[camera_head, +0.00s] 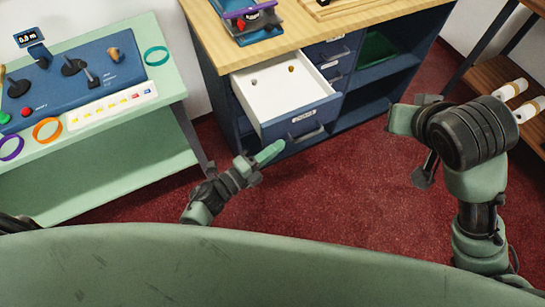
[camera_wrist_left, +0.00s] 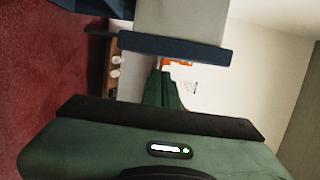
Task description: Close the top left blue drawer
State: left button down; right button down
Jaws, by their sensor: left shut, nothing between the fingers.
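The top left blue drawer (camera_head: 290,121) of the blue cabinet is pulled well out, showing its white inside. Two small knob-like items lie in it, one grey and one brass-coloured. Its front has a metal handle and a label. My left gripper (camera_head: 268,153) is shut and empty, just in front of and below the drawer front, near its left end. In the left wrist view, the shut green fingers (camera_wrist_left: 164,92) point toward a blue panel edge (camera_wrist_left: 175,47), probably the drawer front. My right gripper (camera_head: 405,119) hangs right of the drawer, and its jaws are unclear.
The cabinet has a wooden top (camera_head: 290,28) bearing a blue device with a purple part. Smaller blue drawers (camera_head: 335,66) and open shelves lie right of the open drawer. A green table (camera_head: 170,78) with a blue control panel stands left. Red carpet (camera_head: 340,185) is clear in front.

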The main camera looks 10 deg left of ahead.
aim_at(239, 97)
pick_arm(q)
jog(key=shift+w+a, duration=0.45)
jog(key=shift+w, duration=0.05)
jog(key=w+a+b, duration=0.3)
jog(key=w+a, duration=0.1)
jog(key=w, duration=0.1)
jog(key=w+a+b, duration=0.3)
jog(key=w, duration=0.2)
jog(key=w+a+b, duration=0.3)
jog(key=w+a, duration=0.1)
jog(key=w, duration=0.2)
jog(key=shift+a+f, duration=0.15)
jog(key=shift+a, duration=0.15)
jog(key=shift+w+a, duration=0.4)
jog(key=shift+w, duration=0.1)
